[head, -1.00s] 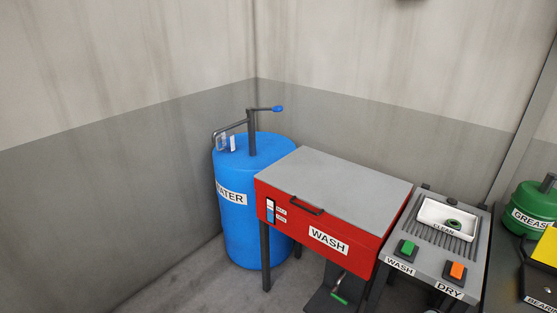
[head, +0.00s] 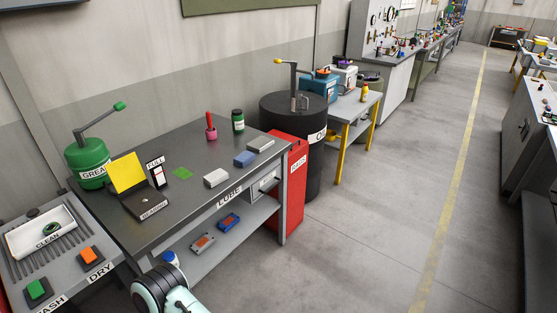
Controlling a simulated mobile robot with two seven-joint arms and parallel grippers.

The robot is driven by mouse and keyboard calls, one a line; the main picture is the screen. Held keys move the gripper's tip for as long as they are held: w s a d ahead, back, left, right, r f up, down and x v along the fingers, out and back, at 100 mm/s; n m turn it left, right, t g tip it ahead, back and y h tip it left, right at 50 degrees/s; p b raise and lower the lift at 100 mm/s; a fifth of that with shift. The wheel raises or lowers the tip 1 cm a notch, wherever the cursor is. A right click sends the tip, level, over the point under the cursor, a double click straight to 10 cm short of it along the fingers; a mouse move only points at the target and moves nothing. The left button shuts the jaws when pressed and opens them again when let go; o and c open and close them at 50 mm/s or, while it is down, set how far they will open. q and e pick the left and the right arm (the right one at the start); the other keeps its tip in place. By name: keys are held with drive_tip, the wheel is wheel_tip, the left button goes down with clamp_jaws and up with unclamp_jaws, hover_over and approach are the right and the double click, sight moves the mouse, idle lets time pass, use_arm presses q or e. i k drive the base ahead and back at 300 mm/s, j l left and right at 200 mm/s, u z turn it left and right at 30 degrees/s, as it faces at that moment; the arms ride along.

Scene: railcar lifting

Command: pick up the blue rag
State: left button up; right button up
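A small blue folded piece that looks like the blue rag (head: 244,159) lies on the dark top of the lube bench (head: 150,226), toward its right front. A white-grey folded piece (head: 216,178) lies to its left and nearer the front edge, and a grey one (head: 261,145) lies to its right. The three lie apart in a row. Part of my own arm shows at the bottom of the head view, well apart from the blue rag. Neither gripper's fingers are in view.
A red bin marked RAGS (head: 289,180) stands at the bench's right end beside a black drum (head: 292,115). The floor to the right is clear.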

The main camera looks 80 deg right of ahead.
sight(243, 159)
drive_tip(key=z, duration=2.45)
drive_tip(key=i, duration=0.15)
